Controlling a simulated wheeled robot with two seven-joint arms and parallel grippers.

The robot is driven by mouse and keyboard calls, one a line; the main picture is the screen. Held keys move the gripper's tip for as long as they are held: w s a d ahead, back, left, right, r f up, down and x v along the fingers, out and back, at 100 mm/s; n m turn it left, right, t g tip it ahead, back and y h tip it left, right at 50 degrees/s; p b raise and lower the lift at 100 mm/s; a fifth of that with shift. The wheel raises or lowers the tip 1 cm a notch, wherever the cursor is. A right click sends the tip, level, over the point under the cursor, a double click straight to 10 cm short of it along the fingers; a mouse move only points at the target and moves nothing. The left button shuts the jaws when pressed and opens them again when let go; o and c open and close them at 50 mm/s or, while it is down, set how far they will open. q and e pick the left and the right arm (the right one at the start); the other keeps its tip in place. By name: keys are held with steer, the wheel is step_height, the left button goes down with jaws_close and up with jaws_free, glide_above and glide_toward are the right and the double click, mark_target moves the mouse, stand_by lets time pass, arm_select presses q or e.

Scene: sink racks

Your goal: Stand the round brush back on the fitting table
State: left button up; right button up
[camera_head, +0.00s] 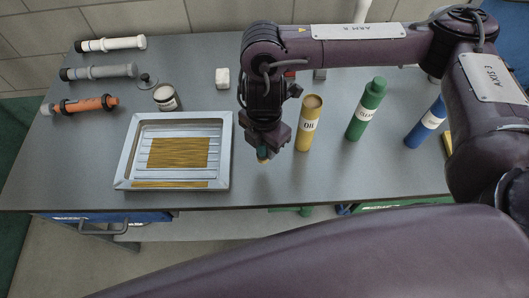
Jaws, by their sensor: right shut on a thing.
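The grey fitting table (345,185) spans the middle of the head view. My right gripper (263,150) points down over the table's front middle, just right of the metal tray. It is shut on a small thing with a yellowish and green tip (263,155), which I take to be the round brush. The jaws hide most of it, and I cannot tell whether its tip touches the table. My left gripper is not in view.
The metal tray (121,165) lies left of the gripper. A yellow oil bottle (309,122), a green bottle (366,108) and a blue bottle (426,122) stand right. The front right table is clear.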

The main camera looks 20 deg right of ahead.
mark_target(265, 155)
steer(key=shift+f, duration=2.1)
steer(key=shift+f, duration=0.2)
steer(key=o, duration=1)
step_height(265, 155, up, 12)
steer(key=shift+r+p, duration=0.25)
steer(key=shift+p, duration=0.15)
